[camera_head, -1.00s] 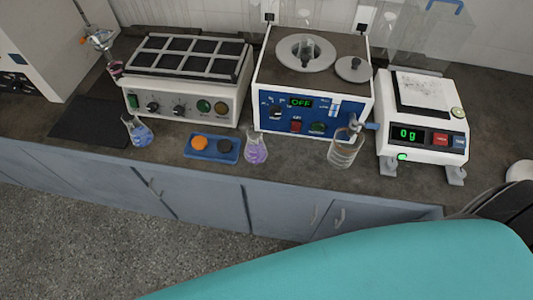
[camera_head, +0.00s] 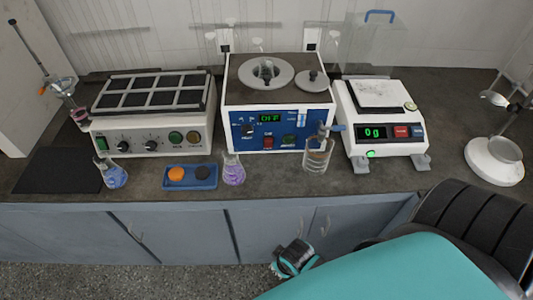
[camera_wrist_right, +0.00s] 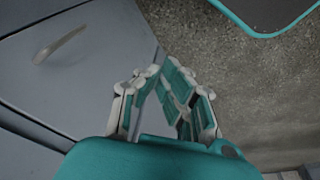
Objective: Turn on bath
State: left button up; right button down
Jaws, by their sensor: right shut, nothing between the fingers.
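The bath (camera_head: 234,112) is a white box with a blue front panel, at the middle of the counter. Its display (camera_head: 270,118) reads OFF in green. My right gripper (camera_head: 292,258) is low in front of the cabinet doors, below the counter edge and apart from the bath. In the right wrist view its fingers (camera_wrist_right: 160,74) come together with nothing between them. My left gripper is not in view.
A glass beaker (camera_head: 318,158) stands under the bath's tap. A purple flask (camera_head: 233,172) and a blue tray (camera_head: 204,184) are in front to the left. A balance (camera_head: 390,145) stands right of the bath. A cabinet handle (camera_wrist_right: 60,45) is near my right gripper.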

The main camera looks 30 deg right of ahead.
jog(key=w+d+r+n+t+h, duration=0.2)
jog(key=w+r+n, duration=0.5)
jog(key=r+n, duration=0.4)
jog(key=w+d+r+n+t+h, duration=0.3)
jog(key=w+r+n+t, duration=0.3)
jog(key=r+n, duration=0.5)
jog(key=shift+w+d+r+n+t+h+b, duration=0.35)
jog(key=shift+n+h, duration=0.55)
jog(key=shift+n, duration=1.7)
jog(key=shift+w+a+f, duration=0.1)
jog(key=shift+a, duration=0.05)
send_near(267, 145)
jog(key=f, duration=0.3)
jog(key=shift+w+d+f, duration=0.1)
jog(key=shift+w+d, duration=0.15)
jog(key=shift+w, duration=0.15)
jog(key=shift+w+d+r+p, duration=0.15)
jog(key=shift+w+d+p, duration=0.15)
jog(key=shift+w, duration=0.25)
jog(key=shift+w+d+r+p, duration=0.2)
jog(key=shift+w+d+p, duration=0.15)
jog(key=shift+w, duration=0.2)
jog(key=shift+w+d+r, duration=0.15)
jog(key=shift+w+d, duration=0.25)
jog(key=shift+w, duration=0.25)
